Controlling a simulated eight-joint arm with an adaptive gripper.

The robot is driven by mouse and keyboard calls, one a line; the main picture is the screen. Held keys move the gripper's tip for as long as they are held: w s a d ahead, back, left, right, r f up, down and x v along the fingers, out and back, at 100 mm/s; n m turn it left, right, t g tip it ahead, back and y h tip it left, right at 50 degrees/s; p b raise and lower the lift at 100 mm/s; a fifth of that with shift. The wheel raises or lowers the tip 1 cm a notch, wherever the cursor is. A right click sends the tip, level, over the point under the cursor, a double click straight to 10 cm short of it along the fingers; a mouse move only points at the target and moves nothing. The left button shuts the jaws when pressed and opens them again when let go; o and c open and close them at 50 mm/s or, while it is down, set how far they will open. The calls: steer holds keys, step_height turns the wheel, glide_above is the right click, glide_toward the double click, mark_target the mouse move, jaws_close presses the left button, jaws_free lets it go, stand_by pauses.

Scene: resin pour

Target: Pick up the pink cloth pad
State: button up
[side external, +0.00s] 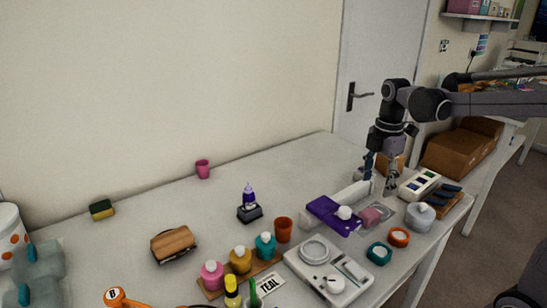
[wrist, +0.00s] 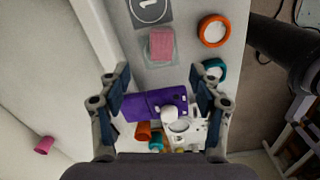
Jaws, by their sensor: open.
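The pink cloth pad (side external: 371,216) lies on a small clear-grey square on the white table, at the right of the side view. It also shows near the top of the wrist view (wrist: 161,43), flat and unheld. My gripper (side external: 379,184) is above the table, close to the pad in the side view and apart from it. In the wrist view my gripper (wrist: 158,92) has its two fingers spread wide with nothing between them. The pad lies beyond the fingertips there, toward the picture top.
Orange (side external: 399,237) and teal (side external: 379,253) round containers stand in front. A white lidded jar (side external: 420,215) and a sample box (side external: 419,185) are to the right. The table's left-middle has bare space.

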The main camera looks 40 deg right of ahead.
glide_above(370, 212)
steer(key=f, duration=0.4)
steer(key=shift+w+d+f, duration=0.1)
steer(key=shift+d+f, duration=0.15)
steer(key=shift+f, duration=0.05)
steer(key=shift+a+f, duration=0.2)
steer(key=shift+f, duration=2.9)
steer(key=c, duration=1.1)
